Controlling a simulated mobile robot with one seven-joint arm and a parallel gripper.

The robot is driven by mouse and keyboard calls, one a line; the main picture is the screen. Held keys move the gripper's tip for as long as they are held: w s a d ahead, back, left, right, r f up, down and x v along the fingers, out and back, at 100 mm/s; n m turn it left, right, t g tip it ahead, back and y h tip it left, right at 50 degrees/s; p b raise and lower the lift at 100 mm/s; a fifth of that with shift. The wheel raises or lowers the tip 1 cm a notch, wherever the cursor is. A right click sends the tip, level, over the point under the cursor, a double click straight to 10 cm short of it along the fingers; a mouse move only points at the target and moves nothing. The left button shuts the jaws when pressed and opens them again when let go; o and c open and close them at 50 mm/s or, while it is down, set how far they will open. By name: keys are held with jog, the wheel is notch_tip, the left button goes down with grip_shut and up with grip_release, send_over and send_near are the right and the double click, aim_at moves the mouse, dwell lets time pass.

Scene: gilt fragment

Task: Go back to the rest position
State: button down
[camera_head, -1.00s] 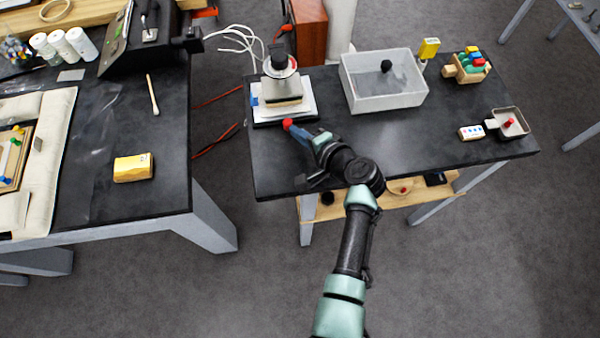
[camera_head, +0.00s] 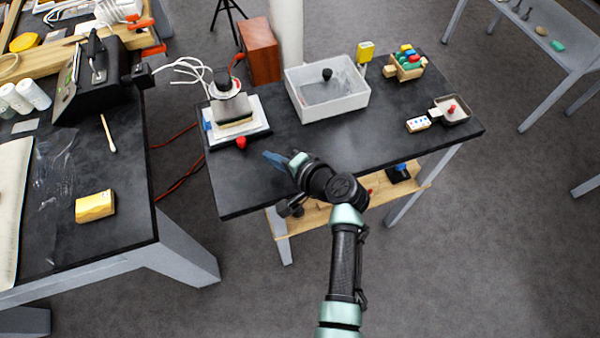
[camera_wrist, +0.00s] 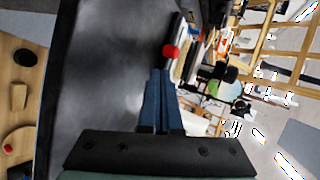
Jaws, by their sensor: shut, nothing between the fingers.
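My gripper (camera_head: 270,156) is over the front left part of the black table (camera_head: 240,192), its blue fingers pointing left. In the wrist view the two fingers (camera_wrist: 160,75) lie together with nothing held between them. A red knob (camera_head: 241,142) at the front of the press-like device (camera_head: 232,110) is just beyond the fingertips. In the wrist view the red knob (camera_wrist: 170,51) lines up with the tips, but the head view shows a gap between them.
A translucent bin (camera_head: 335,105), a wooden crate of coloured pieces (camera_head: 405,72) and a small tray (camera_head: 465,118) stand on the same table. A second black table (camera_head: 140,222) with a yellow box (camera_head: 95,206) is at left.

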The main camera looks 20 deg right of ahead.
jog(key=v, duration=0.6)
jog(key=shift+s+r, duration=0.15)
jog(key=shift+r, duration=0.05)
